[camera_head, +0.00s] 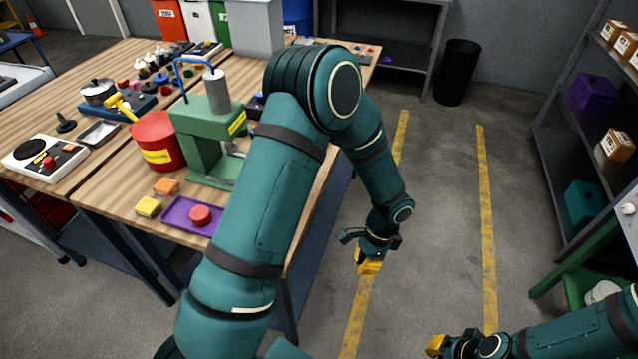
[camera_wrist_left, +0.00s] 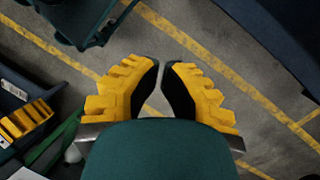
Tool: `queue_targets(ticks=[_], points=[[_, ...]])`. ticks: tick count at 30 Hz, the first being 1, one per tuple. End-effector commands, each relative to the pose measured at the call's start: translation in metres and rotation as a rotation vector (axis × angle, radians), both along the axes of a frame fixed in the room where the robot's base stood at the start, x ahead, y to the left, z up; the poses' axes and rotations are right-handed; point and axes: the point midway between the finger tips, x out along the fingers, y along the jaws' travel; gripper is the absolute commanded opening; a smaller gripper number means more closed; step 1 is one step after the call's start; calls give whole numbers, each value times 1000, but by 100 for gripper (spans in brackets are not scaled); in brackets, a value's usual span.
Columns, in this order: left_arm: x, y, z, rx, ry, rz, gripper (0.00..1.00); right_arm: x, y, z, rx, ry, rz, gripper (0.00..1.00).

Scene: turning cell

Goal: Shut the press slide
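The green press (camera_head: 190,118) stands on the wooden table, with a grey cylinder (camera_head: 216,92) and a blue handle (camera_head: 193,62) at its top. Part of its right side is hidden behind my left arm, and I cannot make out the slide's position. My left gripper (camera_head: 368,266) hangs over the floor right of the table, well apart from the press. In the left wrist view its yellow fingers (camera_wrist_left: 163,72) have their tips almost together, with nothing between them. My right gripper (camera_head: 437,346) is low at the bottom right, apart from the press; its finger gap is not clear.
A red drum (camera_head: 157,140) stands beside the press on its left. A purple tray (camera_head: 180,217) with a red disc, and orange and yellow blocks (camera_head: 148,207), lie in front. Shelves (camera_head: 560,150) stand at the right. The yellow-lined floor (camera_head: 440,180) between is clear.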

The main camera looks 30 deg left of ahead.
Motion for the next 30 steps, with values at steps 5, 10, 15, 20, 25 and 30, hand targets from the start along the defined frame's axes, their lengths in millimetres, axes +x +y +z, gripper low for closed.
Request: queue_targets(ticks=[5,10,15,20,25,30], points=[[53,36,59,278,50,-277,0,0,0,-2,0,1,0,0],[88,59,122,516,102,-404,0,-1,0,-3,0,2,1,0],[101,67,157,636,135,-437,0,-1,0,-4,0,2,1,0],[101,75,157,656,142,-441,0,-1,0,-5,0,2,2,0],[95,94,139,655,145,-440,0,-3,0,-10,1,6,4,0],[88,119,117,653,144,-439,0,-3,0,-16,2,8,6,0]])
